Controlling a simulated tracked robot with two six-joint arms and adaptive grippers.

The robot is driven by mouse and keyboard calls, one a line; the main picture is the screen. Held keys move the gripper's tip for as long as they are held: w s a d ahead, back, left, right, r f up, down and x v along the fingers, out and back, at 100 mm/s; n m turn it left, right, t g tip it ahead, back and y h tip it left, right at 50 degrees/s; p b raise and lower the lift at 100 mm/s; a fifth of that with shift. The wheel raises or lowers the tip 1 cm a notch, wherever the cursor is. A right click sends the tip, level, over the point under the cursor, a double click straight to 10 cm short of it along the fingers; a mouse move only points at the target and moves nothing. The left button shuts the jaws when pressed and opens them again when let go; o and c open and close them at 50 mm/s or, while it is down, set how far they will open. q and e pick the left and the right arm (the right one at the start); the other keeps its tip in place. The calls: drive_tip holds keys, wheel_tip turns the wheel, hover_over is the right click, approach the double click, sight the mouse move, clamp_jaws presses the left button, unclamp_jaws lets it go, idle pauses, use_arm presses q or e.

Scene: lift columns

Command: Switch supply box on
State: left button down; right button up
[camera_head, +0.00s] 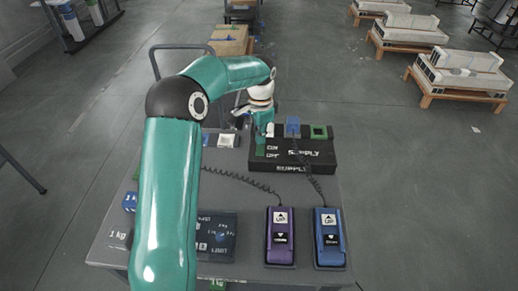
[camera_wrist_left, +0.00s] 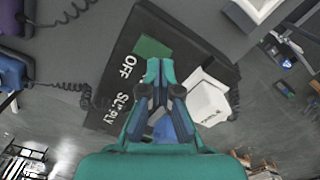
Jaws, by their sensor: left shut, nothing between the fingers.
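The black supply box (camera_head: 318,163) lies on the table in the head view, with white SUPPLY lettering. It also shows in the left wrist view (camera_wrist_left: 103,112), where OFF lettering is readable beside a green patch (camera_wrist_left: 150,48). This looks like the switch area; its position is unclear. My left gripper (camera_head: 264,137) is over the box's left part in the head view. In the left wrist view, my left gripper (camera_wrist_left: 159,66) is shut and empty, its tips close to the green patch. I cannot tell whether they touch. My right gripper is not in view.
Blue (camera_head: 293,127) and green (camera_head: 319,132) parts sit at the box's back. A purple pendant (camera_head: 280,237) and a blue pendant (camera_head: 329,237) lie in front with coiled cables. A dark limit box (camera_head: 216,247) stands nearby. A white block (camera_head: 229,140) is left of the supply box.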

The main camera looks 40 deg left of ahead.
sight(260, 146)
use_arm(q)
drive_tip(key=shift+f+b, duration=0.75)
drive_tip(key=shift+f, duration=0.5)
idle(0.3)
drive_tip(key=shift+r, duration=0.15)
wheel_tip(260, 146, up, 7)
drive_tip(key=p, duration=0.6)
idle(0.6)
